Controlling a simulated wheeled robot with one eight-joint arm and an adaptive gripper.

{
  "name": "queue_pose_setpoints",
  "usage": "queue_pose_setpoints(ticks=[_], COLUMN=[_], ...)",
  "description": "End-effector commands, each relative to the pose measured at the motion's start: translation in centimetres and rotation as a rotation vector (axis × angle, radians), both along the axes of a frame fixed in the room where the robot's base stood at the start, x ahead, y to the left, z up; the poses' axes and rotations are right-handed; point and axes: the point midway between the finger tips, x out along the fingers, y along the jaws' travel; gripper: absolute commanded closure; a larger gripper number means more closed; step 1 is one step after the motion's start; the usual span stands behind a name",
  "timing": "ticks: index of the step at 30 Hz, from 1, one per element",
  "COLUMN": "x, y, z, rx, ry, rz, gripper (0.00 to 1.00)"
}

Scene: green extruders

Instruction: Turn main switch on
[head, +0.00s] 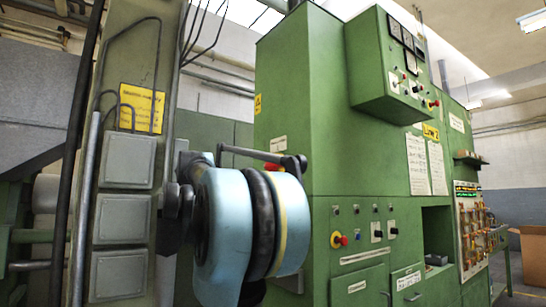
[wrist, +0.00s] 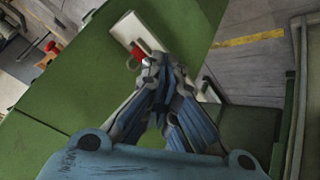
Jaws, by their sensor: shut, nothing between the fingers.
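A red rotary switch (wrist: 138,52) sits on a long pale plate (wrist: 124,30) on a green cabinet face in the wrist view. I take it to be the main switch. My gripper (wrist: 160,66) is shut and empty, with its fingertips right beside the red knob. I cannot tell whether they touch it. The fingers cover part of the plate. In the head view my blue arm hides the gripper and most of that cabinet side.
The green cabinet (head: 385,150) has a red knob on yellow (head: 338,240) on its front; it also shows in the wrist view (wrist: 52,48). A control box (head: 390,65) juts out above. A pillar (head: 125,205) stands left. Floor with a yellow line (wrist: 248,38) lies beyond.

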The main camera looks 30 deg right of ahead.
Motion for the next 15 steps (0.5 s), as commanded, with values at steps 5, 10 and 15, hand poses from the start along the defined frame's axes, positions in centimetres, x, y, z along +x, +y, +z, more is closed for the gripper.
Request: queue_pose_setpoints(ticks=[5, 10, 15], x=[3.1, 4.9, 5.8], y=[-4.9, -8.8, -11.3], z=[12.7, 23.7, 32.0], rx=[-0.162, -0.316, -0.435], ry=[-0.148, -0.311, -0.458], rz=[-0.184, -0.326, -0.415], gripper=[1.0, 1.0, 1.0])
